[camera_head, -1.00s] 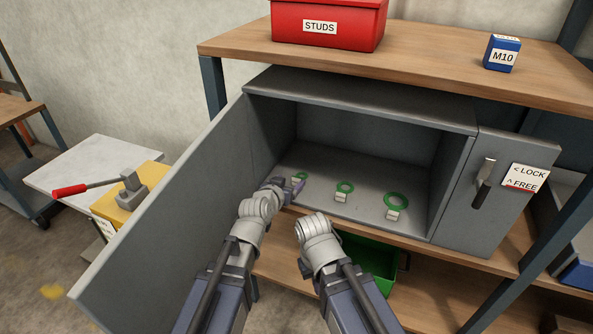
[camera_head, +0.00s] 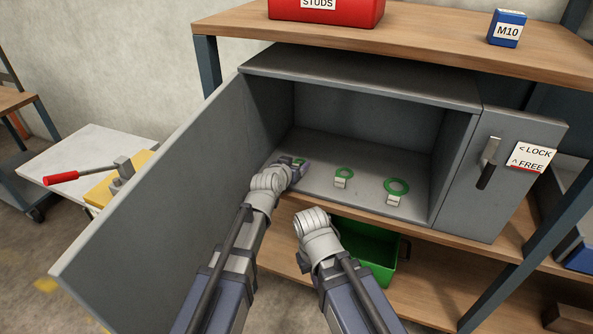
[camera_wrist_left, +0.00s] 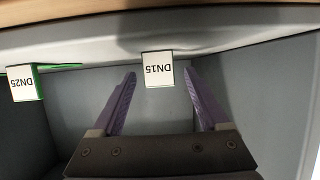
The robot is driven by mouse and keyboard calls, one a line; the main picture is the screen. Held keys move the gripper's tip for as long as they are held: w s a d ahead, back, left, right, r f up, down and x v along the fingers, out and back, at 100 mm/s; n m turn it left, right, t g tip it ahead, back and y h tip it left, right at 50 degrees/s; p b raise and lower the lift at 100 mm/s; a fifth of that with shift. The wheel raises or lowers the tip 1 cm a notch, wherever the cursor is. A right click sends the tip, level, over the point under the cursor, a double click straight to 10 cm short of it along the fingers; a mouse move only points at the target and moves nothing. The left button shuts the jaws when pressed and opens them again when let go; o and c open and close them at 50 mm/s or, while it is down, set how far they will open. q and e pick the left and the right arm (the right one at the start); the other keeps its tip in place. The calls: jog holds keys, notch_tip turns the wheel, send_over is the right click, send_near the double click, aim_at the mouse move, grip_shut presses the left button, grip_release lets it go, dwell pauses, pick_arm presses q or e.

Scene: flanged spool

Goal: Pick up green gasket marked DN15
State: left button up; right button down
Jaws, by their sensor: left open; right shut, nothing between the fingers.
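The small green DN15 gasket (camera_head: 299,161) lies at the left front of the grey cabinet floor, partly hidden by my left gripper (camera_head: 298,169). In the left wrist view its white DN15 tag (camera_wrist_left: 158,68) appears upside down between the tips of my open left gripper (camera_wrist_left: 161,80). The fingers are apart, with a gap on both sides of the tag. The green ring itself does not show in that view. My right gripper (camera_head: 312,224) is in front of and below the cabinet floor edge; its fingers are hidden behind its wrist.
A middle gasket (camera_head: 344,173), tagged DN25 (camera_wrist_left: 25,88) in the wrist view, and a larger gasket (camera_head: 396,186) lie to the right. The cabinet door (camera_head: 165,190) stands open on the left. A green bin (camera_head: 365,252) is below. The cabinet's back floor is clear.

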pick_arm(q)
jog(key=shift+c, duration=0.4)
grip_shut()
